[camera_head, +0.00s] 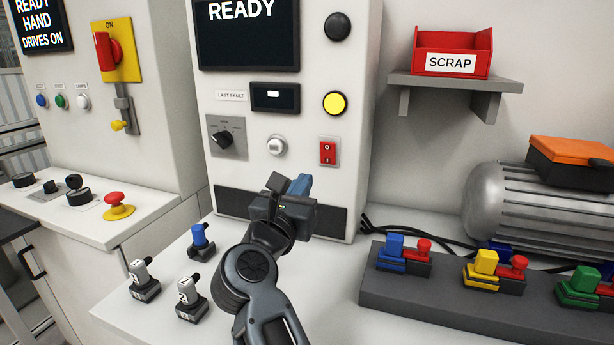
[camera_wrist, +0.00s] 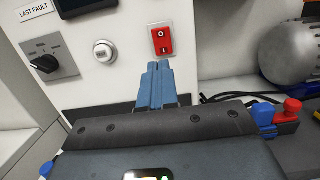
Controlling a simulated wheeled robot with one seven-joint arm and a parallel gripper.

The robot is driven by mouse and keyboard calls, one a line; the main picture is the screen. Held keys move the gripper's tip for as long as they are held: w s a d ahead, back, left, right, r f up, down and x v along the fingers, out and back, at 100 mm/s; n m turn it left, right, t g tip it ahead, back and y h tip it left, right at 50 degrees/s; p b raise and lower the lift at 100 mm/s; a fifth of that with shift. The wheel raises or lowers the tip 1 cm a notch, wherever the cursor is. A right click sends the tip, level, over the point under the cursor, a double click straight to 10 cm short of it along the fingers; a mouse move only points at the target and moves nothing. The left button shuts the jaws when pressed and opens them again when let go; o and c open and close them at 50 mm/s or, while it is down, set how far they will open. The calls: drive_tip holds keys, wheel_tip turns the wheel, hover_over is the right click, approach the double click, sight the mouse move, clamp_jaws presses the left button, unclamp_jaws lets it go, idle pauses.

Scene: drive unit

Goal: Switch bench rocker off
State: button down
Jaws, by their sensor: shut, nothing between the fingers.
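My gripper (camera_head: 300,183) is shut and empty, with blue fingers. In the wrist view its fingertips (camera_wrist: 158,66) point toward the cabinet and appear just below the rocker. I see no clear contact with the rocker. Which side of the rocker is pressed in is too small to tell.
A rotary knob (camera_head: 223,139) and a white round button (camera_head: 276,146) sit left of the rocker. A yellow button (camera_head: 335,103) is above it. A grey block (camera_head: 375,292) with coloured connectors and a motor (camera_head: 500,205) stand at the right.

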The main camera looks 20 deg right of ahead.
sight(327, 147)
drive_tip(key=p+x, duration=0.2)
drive_tip(key=x, duration=1)
drive_tip(key=shift+w, duration=0.1)
drive_tip(key=shift+r, duration=0.1)
drive_tip(key=shift+w+d+r, duration=0.15)
drive_tip(key=shift+d+r, duration=0.05)
drive_tip(key=shift+d, duration=0.05)
